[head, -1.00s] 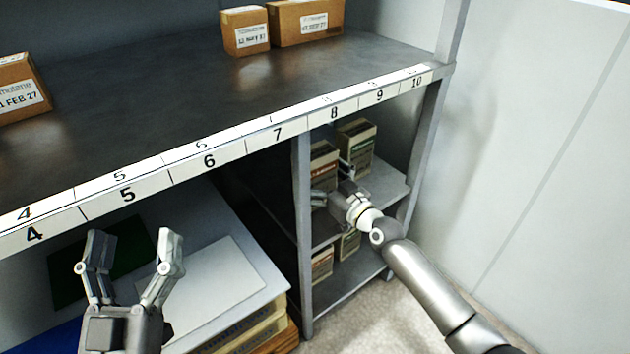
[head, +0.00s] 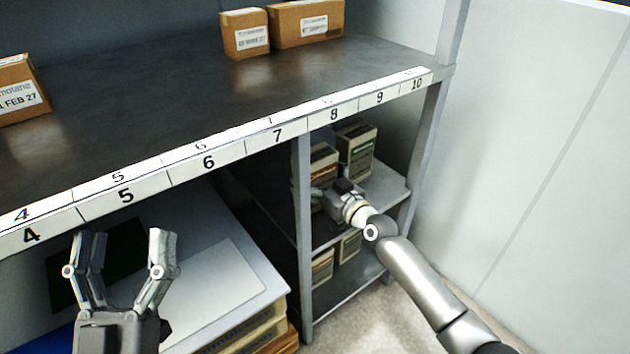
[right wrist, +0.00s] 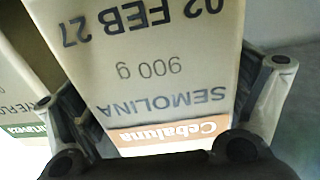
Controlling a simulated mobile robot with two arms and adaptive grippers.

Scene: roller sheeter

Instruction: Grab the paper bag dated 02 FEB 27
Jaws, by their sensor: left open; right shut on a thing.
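In the right wrist view a paper bag (right wrist: 165,60) shows upside down, printed 02 FEB 27, 900 g, SEMOLINA, with an orange Cebaluna band. The fingers of my right gripper (right wrist: 170,105) are shut on its two sides. In the head view this looks like the left bag (head: 323,156) on the upper shelf of the right bay, partly hidden by my right gripper (head: 328,192). A second bag (head: 357,150) with a green band stands beside it; it also shows at the left of the right wrist view (right wrist: 18,110). My left gripper (head: 121,255) is open and empty.
More bags (head: 322,268) stand on the shelf below. A divider post (head: 302,230) stands left of this bay and a corner post (head: 424,140) right. The numbered counter edge (head: 209,161) runs above. Boxes (head: 306,22) sit on top.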

